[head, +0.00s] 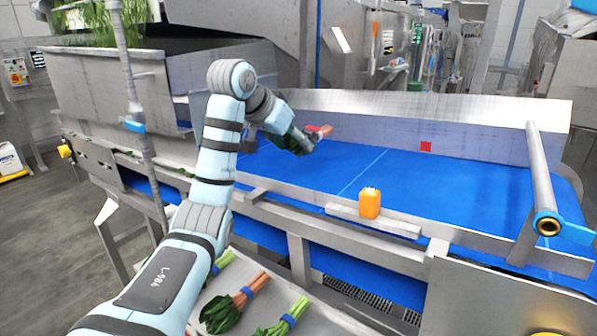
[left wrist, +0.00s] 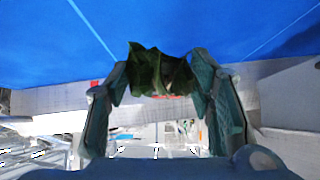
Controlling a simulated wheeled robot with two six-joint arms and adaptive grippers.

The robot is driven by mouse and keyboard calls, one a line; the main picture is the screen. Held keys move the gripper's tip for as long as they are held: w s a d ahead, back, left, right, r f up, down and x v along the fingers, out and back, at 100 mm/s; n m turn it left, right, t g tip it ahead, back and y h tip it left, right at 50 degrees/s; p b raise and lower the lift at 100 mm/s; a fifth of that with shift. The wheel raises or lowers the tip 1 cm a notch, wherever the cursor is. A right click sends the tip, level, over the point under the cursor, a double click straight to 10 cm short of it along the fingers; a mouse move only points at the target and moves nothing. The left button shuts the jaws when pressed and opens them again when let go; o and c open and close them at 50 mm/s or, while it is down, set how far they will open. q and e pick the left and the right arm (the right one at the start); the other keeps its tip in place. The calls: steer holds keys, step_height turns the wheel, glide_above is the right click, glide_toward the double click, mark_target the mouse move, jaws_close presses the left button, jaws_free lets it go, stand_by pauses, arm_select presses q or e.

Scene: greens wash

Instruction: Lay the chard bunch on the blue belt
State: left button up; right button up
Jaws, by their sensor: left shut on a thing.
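My left gripper (head: 302,142) reaches over the blue belt (head: 420,192). It is shut on the chard bunch (head: 322,131), whose reddish stems stick out past the fingers. In the left wrist view the bunch's dark green leaf (left wrist: 155,70) sits between the two fingers, with the blue belt (left wrist: 190,25) filling the top. The fingers hide much of the bunch, and I cannot tell whether it touches the belt. My right gripper is in neither view.
A metal side rail runs along the near edge of the belt, with an orange object (head: 370,203) on its ledge. A metal roller (head: 541,180) stands at the right. More bunches lie below, one with orange-red stems (head: 250,290). The belt's middle is clear.

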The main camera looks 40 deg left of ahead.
arm_select(q)
step_height(320, 180, down, 3)
steer(key=shift+a+r, duration=0.1)
steer(key=shift+a, duration=0.05)
steer(key=w+f, duration=0.1)
steer(key=f, duration=0.1)
steer(key=w+f, duration=0.1)
steer(key=f, duration=0.1)
steer(key=w+f, duration=0.1)
steer(key=f, duration=0.1)
steer(key=shift+d+f, duration=0.1)
steer(key=shift+d, duration=0.15)
steer(key=shift+s+r, duration=0.2)
steer(key=shift+s, duration=0.5)
steer(key=o, duration=0.8)
steer(key=shift+s+f, duration=0.1)
steer(key=o, duration=0.4)
steer(key=shift+a, duration=0.1)
steer(key=shift+c, duration=0.2)
steer(key=shift+o, duration=0.7)
steer(key=shift+w, duration=0.4)
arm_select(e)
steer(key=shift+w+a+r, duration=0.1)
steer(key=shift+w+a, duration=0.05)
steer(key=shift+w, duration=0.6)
